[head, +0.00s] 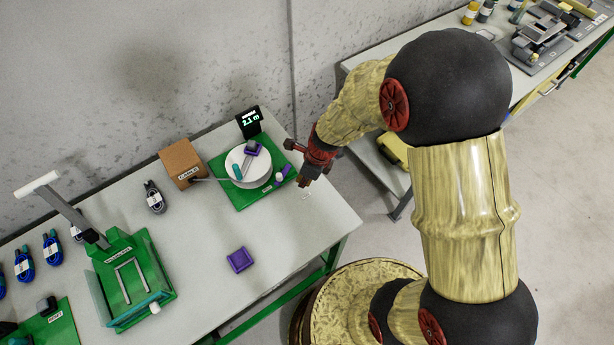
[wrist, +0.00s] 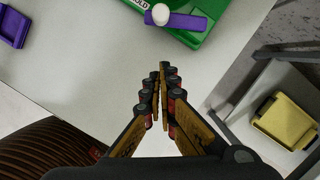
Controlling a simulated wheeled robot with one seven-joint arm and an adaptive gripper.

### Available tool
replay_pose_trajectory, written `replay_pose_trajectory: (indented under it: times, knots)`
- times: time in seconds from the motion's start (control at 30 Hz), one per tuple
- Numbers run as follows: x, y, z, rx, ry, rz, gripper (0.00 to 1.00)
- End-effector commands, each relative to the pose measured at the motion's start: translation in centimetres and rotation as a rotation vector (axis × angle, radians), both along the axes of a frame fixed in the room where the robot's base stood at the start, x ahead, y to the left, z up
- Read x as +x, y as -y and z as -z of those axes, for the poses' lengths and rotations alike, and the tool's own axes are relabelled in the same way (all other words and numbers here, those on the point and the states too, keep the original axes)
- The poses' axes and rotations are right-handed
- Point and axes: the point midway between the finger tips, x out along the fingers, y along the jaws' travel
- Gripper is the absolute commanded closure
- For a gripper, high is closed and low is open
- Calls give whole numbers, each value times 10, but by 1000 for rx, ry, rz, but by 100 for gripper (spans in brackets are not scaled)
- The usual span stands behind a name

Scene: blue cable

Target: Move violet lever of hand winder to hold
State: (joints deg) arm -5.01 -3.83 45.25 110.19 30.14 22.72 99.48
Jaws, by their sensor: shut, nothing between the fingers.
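The hand winder stands on a green base (head: 232,198) on the table. It has a pale round drum (head: 244,166) with a violet and a teal part on top. The violet lever (head: 286,172) is at the right edge of the base, with a white knob beside it. In the wrist view the violet lever (wrist: 178,20) lies on the green base near the top, by a white round knob (wrist: 161,14) and a label partly reading "OLD". My gripper (wrist: 163,72) is shut and empty, below and apart from the lever. In the head view my gripper (head: 304,183) is right of the winder.
A display reading 2.1 m (head: 249,122) stands behind the winder, and a brown cable box (head: 183,163) is to its left. A violet tray (head: 240,260) lies in front. A green press-like fixture (head: 128,280) and blue cable coils (head: 24,262) are further left. A yellow bin (wrist: 284,122) sits right.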

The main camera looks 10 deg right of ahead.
Motion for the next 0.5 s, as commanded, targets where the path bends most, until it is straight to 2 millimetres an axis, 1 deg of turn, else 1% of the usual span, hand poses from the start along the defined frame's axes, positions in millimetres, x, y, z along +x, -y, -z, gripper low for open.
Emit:
replay_pose_trajectory:
  times: [0.03,0.1,0.2,0.33,0.5]
  knots:
    - [3,-4,8,0,1,-3,100]
    - [9,-15,4,0,3,-6,100]
    - [15,-25,4,-1,1,-6,100]
    - [20,-32,4,0,1,-3,100]
    - [22,-35,3,0,0,-2,100]
